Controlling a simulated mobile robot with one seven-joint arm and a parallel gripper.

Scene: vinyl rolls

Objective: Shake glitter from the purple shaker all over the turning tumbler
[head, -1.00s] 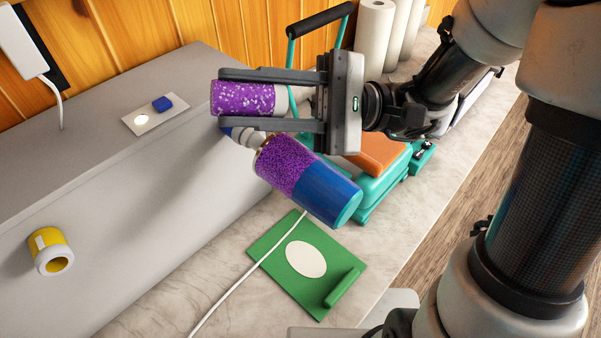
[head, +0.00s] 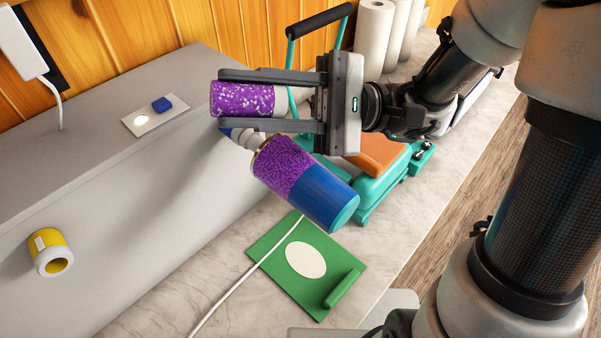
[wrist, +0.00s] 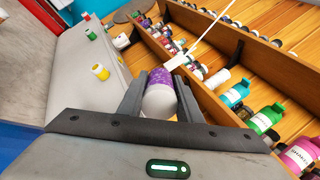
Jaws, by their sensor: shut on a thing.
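My gripper (head: 268,101) is shut on the purple shaker (head: 242,99), a speckled purple bottle with a white end. It holds the shaker on its side above the tumbler. The shaker also shows between the fingers in the wrist view (wrist: 160,92). The tumbler (head: 327,200) is tilted, mounted by its upper left end on a small grey and blue holder (head: 240,135) at the grey box. Its upper half is covered in purple glitter (head: 283,165) and its lower half is blue with a teal end. The gripper's lower finger is just above the tumbler's upper end and partly hides the holder.
A large grey box (head: 110,210) fills the left, with a yellow roll (head: 50,252) on its face and a switch plate (head: 155,114) on top. A teal press (head: 378,190) stands behind. White rolls (head: 374,35) stand at the back.

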